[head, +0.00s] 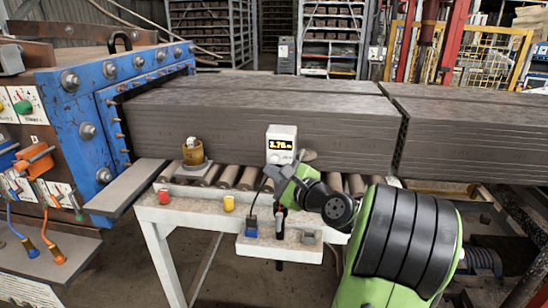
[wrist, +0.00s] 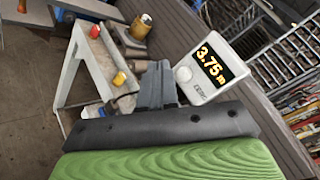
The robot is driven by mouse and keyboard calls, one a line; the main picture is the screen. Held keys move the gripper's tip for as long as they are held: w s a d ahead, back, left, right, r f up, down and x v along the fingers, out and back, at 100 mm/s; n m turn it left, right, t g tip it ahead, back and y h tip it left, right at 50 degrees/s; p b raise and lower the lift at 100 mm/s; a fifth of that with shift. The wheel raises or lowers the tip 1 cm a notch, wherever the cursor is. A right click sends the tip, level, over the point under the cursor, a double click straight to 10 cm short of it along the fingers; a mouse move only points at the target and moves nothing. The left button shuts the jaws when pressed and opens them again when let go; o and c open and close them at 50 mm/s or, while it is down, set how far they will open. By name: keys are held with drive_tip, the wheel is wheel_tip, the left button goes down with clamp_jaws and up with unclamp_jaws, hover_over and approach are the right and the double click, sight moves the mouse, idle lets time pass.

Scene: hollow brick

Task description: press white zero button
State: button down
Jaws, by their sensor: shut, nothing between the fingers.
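A white display unit (head: 282,136) stands at the front side of the long grey hollow-brick column (head: 240,110). It also shows tilted in the wrist view (wrist: 205,92), its lit digits reading about 3.75 m. The round white zero button (wrist: 183,74) is on its face beside the digits; in the head view I cannot make it out clearly. My gripper (wrist: 158,78) is shut and empty, its dark fingertips just left of the unit and close to the button. I cannot tell whether they touch it. In the head view the green wrist is just below the unit.
A white bench with rollers carries a red button (head: 163,196), a yellow button (head: 228,203) and a brass-coloured pot (head: 193,152). A blue machine frame (head: 90,120) stands at left. Racks (head: 330,40) are behind. Open floor shows below the bench.

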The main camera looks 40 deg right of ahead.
sight(274, 159)
drive_tip(key=shift+w+d+p, duration=0.4)
drive_tip(key=shift+w+d, duration=0.3)
drive_tip(key=shift+d, duration=0.15)
idle(1.4)
drive_tip(key=shift+w+d+p, duration=0.25)
drive_tip(key=shift+d+p, duration=0.15)
drive_tip(key=shift+w+d+p, duration=0.25)
drive_tip(key=shift+d+p, duration=0.05)
drive_tip(key=shift+p, duration=0.05)
idle(0.7)
drive_tip(key=shift+s+a, duration=0.1)
drive_tip(key=shift+s+a+b, duration=0.3)
drive_tip(key=shift+s+a, duration=0.15)
drive_tip(key=shift+a, duration=0.15)
